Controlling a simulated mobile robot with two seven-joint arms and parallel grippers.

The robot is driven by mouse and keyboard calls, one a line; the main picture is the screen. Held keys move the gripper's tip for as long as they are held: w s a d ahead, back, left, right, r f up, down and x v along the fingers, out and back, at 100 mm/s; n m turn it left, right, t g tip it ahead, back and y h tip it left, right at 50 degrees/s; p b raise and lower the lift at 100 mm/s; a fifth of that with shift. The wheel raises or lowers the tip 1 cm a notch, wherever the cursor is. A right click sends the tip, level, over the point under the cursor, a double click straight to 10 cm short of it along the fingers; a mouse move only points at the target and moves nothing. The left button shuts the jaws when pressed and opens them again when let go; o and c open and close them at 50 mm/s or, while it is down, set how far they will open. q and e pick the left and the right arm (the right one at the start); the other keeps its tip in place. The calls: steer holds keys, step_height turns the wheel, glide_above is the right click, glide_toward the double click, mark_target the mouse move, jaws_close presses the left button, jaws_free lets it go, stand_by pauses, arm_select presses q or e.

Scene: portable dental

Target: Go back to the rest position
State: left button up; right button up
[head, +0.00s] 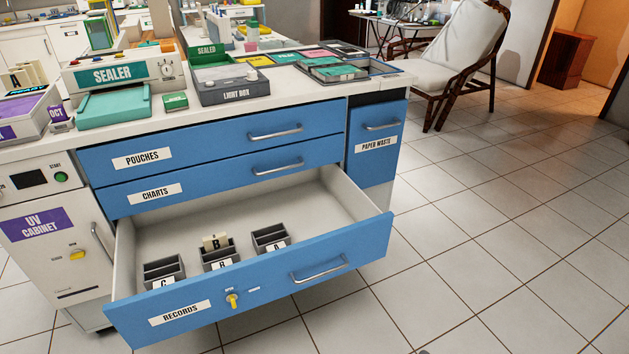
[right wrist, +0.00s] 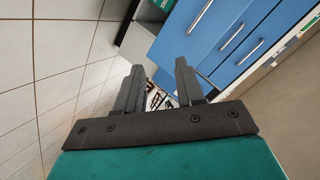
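My right gripper (right wrist: 160,88) shows in the right wrist view. Its two dark fingers stand apart with nothing between them. The blue drawer unit lies beyond it. The records drawer (head: 250,290) is pulled open. It holds three grey card holders marked C (head: 163,270), B (head: 220,254) and A (head: 271,239). A card marked B (head: 215,241) stands in the middle holder.
The charts drawer (head: 225,178), pouches drawer (head: 215,143) and paper waste front (head: 377,140) are shut. The counter holds a sealer (head: 122,72) and light box (head: 234,86). A reclining chair (head: 462,52) stands at the back right. The tiled floor (head: 500,220) at right is clear.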

steer(key=s+a+r+n+g+h, duration=0.1)
steer(key=s+a+r+n, duration=0.1)
steer(key=r+n, duration=0.4)
steer(key=s+a+r+n+g+h, duration=0.1)
steer(key=s+a+r+n+g, duration=0.15)
steer(key=r+n, duration=0.35)
steer(key=a+m+t, duration=0.2)
steer(key=a+m, duration=0.2)
steer(key=a, duration=0.4)
arm_select(q)
steer(key=s+a+r+y+p, duration=0.1)
steer(key=s+a+r+p, duration=0.1)
steer(key=r+p, duration=0.6)
steer(key=a+p, duration=0.1)
steer(key=p, duration=0.4)
steer(key=shift+r, duration=0.25)
arm_select(e)
step_height(320, 180, up, 8)
steer(key=s+d, duration=0.1)
steer(key=d, duration=0.1)
steer(key=shift+d+h, duration=0.3)
steer(key=shift+d, duration=0.1)
arm_select(q)
steer(key=shift+d+f, duration=0.1)
steer(key=shift+d, duration=0.1)
arm_select(e)
steer(key=shift+r, duration=0.1)
